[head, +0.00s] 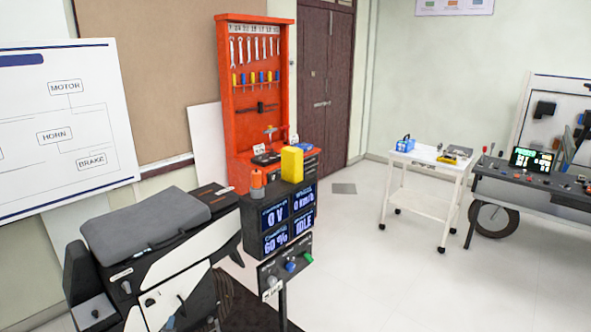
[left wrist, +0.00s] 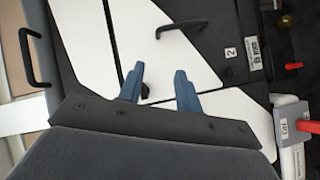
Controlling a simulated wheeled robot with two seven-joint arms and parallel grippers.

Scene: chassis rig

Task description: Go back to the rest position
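The left wrist view shows my left gripper (left wrist: 157,78) with its two blue fingers apart and nothing held between them. The fingers are over the white panels (left wrist: 205,55) of the chassis rig. A small black knob lies behind them, close to the left finger; I cannot tell the gap. In the head view the chassis rig (head: 200,252) stands at the lower left with a grey seat (head: 150,232) on top. My right gripper shows in neither view.
A dark display box (head: 280,232) with a yellow container (head: 291,165) on it stands right of the seat, above a knob panel (head: 287,262). An orange tool cabinet (head: 225,75) is behind. A white cart (head: 400,188) stands right. The floor between is clear.

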